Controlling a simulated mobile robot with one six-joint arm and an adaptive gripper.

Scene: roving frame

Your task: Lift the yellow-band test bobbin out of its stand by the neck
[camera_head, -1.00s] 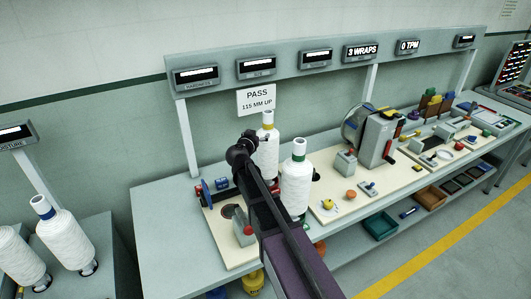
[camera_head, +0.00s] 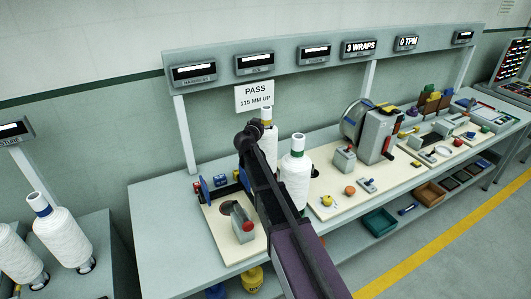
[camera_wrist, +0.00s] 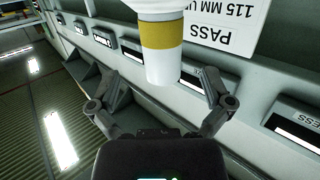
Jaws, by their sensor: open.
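The yellow-band bobbin is a white wound cone (camera_head: 269,147) with a pale neck and a yellow band. It stands upright at the back of the left board, partly behind my arm. In the wrist view its yellow-banded neck (camera_wrist: 161,47) hangs in from the top, between and beyond my open fingers. My gripper (camera_wrist: 160,82) is open and empty, with clear gaps on both sides of the neck. In the head view my gripper (camera_head: 250,134) is beside the neck on its left, and its fingers are hard to make out. The bobbin's stand is hidden.
A second white bobbin (camera_head: 295,176) stands close to the right. A sign (camera_head: 257,97) reading "PASS 115 MM UP" is on the wall behind. A grey block with a red button (camera_head: 243,226) sits at front left. The bench's left end (camera_head: 158,220) is clear.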

